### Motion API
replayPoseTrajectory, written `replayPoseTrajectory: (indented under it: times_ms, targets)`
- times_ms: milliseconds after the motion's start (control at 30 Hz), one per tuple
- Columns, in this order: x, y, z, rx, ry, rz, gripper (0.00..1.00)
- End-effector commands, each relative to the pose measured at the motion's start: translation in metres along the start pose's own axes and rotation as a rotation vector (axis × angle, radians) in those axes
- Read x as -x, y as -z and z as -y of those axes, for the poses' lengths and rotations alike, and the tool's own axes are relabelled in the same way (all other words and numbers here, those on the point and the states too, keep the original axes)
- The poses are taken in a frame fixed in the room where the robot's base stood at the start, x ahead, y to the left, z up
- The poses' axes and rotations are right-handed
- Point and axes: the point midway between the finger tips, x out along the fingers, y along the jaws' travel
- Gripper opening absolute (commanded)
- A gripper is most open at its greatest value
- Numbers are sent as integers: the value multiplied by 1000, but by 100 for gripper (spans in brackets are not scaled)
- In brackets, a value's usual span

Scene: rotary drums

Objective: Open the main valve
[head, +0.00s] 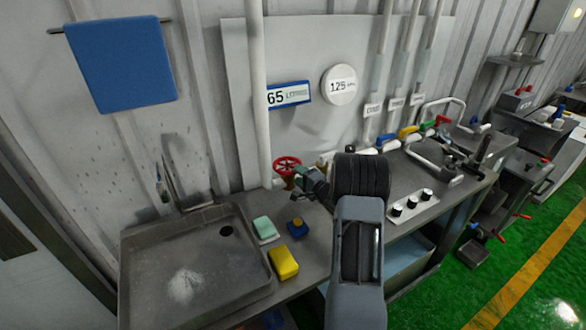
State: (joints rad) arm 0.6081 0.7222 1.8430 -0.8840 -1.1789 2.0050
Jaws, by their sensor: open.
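A red round handwheel (287,165), likely the main valve, sits low on the thick white pipe (259,100) against the back panel. My gripper (300,192) is small in the head view, just below and right of the wheel. It is open, with nothing visible between its fingers. I cannot tell whether a finger touches the wheel. My dark wrist and grey forearm cover part of the counter to the right of the wheel.
A metal sink (190,265) is at the left. A green sponge (265,229), a yellow sponge (283,262) and a blue knob-like piece (298,228) lie on the counter. Knobs (411,203) and coloured valve levers (409,131) stand right. Gauges read 65 (288,95) and 125 (340,85).

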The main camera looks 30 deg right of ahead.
Motion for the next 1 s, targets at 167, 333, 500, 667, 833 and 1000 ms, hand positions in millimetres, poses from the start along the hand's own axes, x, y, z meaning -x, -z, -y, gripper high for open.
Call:
replayPoseTrajectory:
  times_ms: [167, 333, 500, 667, 833, 1000]
  targets:
    - [-25, 0, 1, -1, 0, 1, 45]
    - [-39, 0, 1, -1, 1, 1, 45]
    - [-44, 0, 0, -1, 1, 0, 45]
    - [-44, 0, 0, -1, 1, 0, 45]
    - [-44, 0, 0, -1, 1, 0, 37]
    - [-44, 0, 0, -1, 1, 0, 21]
